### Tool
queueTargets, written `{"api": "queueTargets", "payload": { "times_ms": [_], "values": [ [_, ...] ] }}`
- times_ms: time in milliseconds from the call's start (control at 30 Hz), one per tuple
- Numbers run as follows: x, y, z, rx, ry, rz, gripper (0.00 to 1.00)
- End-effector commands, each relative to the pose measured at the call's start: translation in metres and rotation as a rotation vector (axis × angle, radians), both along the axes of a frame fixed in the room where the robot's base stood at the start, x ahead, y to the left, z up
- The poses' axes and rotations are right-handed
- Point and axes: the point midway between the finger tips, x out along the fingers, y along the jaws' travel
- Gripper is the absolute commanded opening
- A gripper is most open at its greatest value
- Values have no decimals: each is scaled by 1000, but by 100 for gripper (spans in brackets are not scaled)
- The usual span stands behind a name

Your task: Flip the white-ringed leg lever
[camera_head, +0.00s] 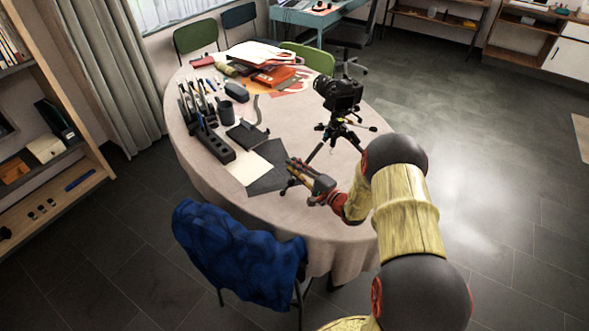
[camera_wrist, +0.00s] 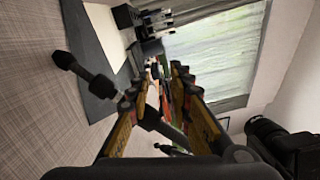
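A black camera (camera_head: 338,93) stands on a small tripod (camera_head: 341,130) on the round table. The camera also shows dark at the right edge of the wrist view (camera_wrist: 284,143). One tripod leg (camera_wrist: 101,85) runs from its black foot at the left of the wrist view toward my gripper, where the left finger partly hides it. My gripper (camera_head: 295,172) is low over the table's near side, beside the tripod's legs. In the wrist view its yellow and black fingers (camera_wrist: 160,88) stand apart. I cannot make out a white ring or the lever, nor whether a finger touches the leg.
A chair with a blue cover (camera_head: 235,255) stands at the near edge. Floor right of the table is clear.

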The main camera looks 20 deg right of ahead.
Motion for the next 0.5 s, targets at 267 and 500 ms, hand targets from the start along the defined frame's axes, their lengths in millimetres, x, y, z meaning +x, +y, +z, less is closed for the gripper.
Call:
{"api": "queueTargets", "payload": {
  "times_ms": [267,500],
  "values": [
    [0,0,0,0,0,1,13],
    [0,0,0,0,0,1,0]
  ]
}}
